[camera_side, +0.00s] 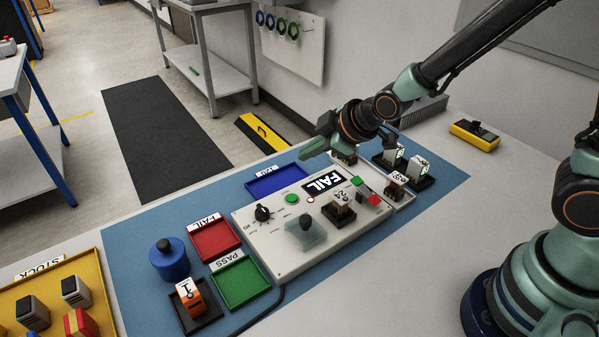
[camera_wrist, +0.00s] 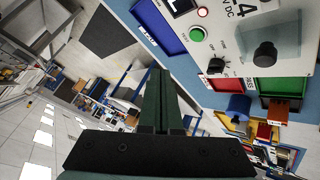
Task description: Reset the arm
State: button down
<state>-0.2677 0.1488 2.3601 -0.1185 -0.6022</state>
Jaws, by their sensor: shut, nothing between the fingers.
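My arm reaches in from the right in the side view. My gripper (camera_side: 312,146) is shut and empty, held in the air above the back part of the test panel, near the blue tray. In the wrist view my gripper (camera_wrist: 162,75) points up the picture with its dark green fingers together.
A blue tray (camera_side: 262,188), red tray (camera_side: 217,245), green tray (camera_side: 242,283) and blue cylinder (camera_side: 170,262) stand around the panel. A yellow stock tray (camera_side: 95,266) is at lower left. Blocks on dark holders (camera_side: 417,167) stand behind right. A yellow meter (camera_side: 475,138) lies farther right.

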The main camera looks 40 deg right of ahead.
jog(key=s+d+r+m+g+h, duration=0.2)
jog(key=s+d+r+m, duration=0.8)
jog(key=s, duration=0.4)
notch_tip(320, 180, up, 2)
jog(key=shift+s+d+r+g, duration=0.1)
jog(key=shift+s+d+g, duration=0.25)
jog(key=shift+d, duration=0.55)
